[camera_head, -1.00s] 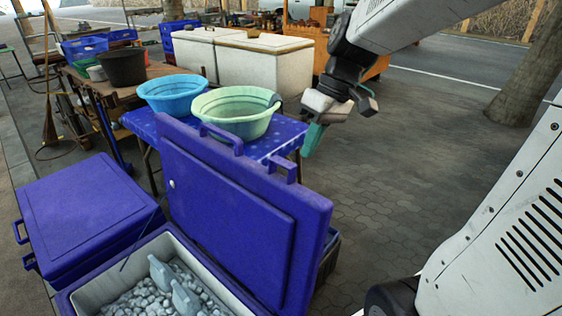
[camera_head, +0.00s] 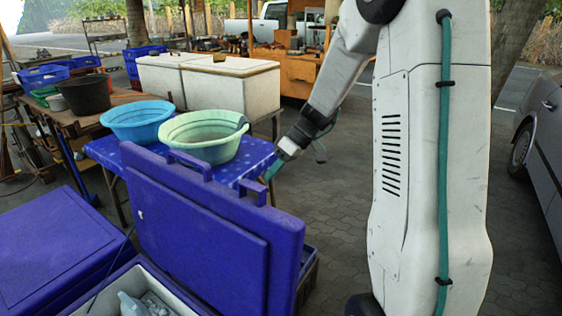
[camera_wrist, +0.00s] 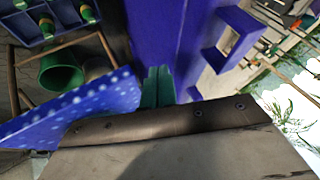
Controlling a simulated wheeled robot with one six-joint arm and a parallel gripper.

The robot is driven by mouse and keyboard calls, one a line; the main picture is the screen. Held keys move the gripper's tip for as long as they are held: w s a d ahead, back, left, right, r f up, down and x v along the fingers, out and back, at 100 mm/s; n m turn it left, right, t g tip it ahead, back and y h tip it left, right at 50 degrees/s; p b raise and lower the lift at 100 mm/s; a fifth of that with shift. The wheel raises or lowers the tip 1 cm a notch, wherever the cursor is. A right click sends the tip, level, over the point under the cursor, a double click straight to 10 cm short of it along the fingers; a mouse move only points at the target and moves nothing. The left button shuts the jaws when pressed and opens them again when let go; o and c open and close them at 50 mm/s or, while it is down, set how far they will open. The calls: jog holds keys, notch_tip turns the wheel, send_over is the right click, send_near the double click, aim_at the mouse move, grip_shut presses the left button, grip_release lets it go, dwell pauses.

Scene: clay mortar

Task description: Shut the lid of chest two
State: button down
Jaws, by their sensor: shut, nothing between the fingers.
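An open chest (camera_head: 97,306) with a blue-purple shell and pale inner rim stands at the bottom left, holding ice and grey fish-like shapes. Its lid (camera_head: 200,225) stands nearly upright, with two handles on its top edge. I see no number on it. My gripper (camera_head: 270,172) has green fingers, pressed together and empty. In the head view it is just behind the lid's right handle (camera_head: 252,190), partly hidden. In the wrist view the fingers (camera_wrist: 158,82) point at the lid's blue surface (camera_wrist: 160,35), with a handle (camera_wrist: 232,35) to the right. I cannot tell whether they touch it.
A closed blue chest (camera_head: 55,250) stands left of the open one. Behind the lid, a blue dotted table (camera_head: 105,150) holds a blue basin (camera_head: 138,122) and a pale green basin (camera_head: 205,140). White coolers (camera_head: 230,92) stand beyond. Paving (camera_head: 330,215) right of the lid is clear.

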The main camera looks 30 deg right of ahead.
jog(key=s+a+f, duration=0.1)
jog(key=a+f, duration=0.1)
jog(key=a, duration=0.3)
jog(key=shift+a, duration=0.4)
